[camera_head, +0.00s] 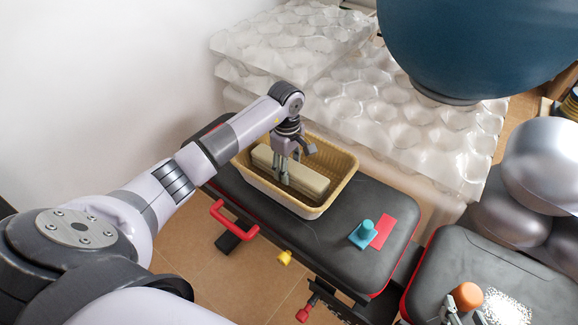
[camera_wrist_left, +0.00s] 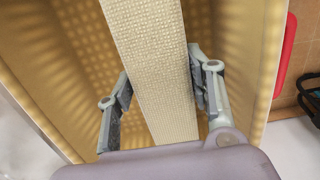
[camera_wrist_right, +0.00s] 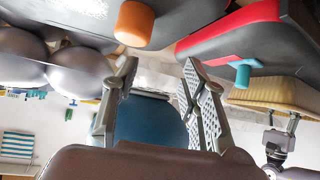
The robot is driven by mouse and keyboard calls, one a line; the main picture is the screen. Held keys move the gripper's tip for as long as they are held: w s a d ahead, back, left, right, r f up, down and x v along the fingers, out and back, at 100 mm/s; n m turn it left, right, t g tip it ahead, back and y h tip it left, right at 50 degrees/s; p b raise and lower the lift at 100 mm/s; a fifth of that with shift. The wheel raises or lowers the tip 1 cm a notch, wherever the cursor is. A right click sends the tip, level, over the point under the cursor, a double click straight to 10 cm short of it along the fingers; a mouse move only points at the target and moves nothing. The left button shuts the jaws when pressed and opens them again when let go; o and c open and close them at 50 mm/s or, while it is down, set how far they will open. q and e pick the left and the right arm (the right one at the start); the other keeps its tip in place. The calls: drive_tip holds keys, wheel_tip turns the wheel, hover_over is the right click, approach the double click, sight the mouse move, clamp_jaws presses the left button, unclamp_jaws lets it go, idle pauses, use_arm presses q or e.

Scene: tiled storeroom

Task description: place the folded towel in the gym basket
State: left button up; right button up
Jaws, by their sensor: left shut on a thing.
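The folded towel (camera_head: 313,184) is a long cream block inside the tan gym basket (camera_head: 342,160), which stands on the black bench pad. My left gripper (camera_head: 285,172) reaches down into the basket and is shut across the towel. In the left wrist view the woven towel (camera_wrist_left: 150,45) runs between its two fingers, with the basket's walls (camera_wrist_left: 60,50) on both sides. Whether the towel touches the basket floor is hard to tell. My right gripper (camera_wrist_right: 161,68) is open and empty, with its fingers apart, near the second pad.
A teal peg (camera_head: 366,232) on a red patch sits on the bench right of the basket. An orange cylinder (camera_head: 467,296) stands on the second black pad (camera_head: 470,260). A big blue ball (camera_head: 480,45) and silver balls (camera_head: 545,165) are behind, beside clear bubbled stacks (camera_head: 380,110).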

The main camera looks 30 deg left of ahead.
use_arm(q)
drive_tip(key=shift+f, duration=0.2)
drive_tip(key=o, duration=1.3)
use_arm(e)
drive_tip(key=shift+w+a+r+t, duration=0.3)
drive_tip(key=shift+w+r, duration=0.15)
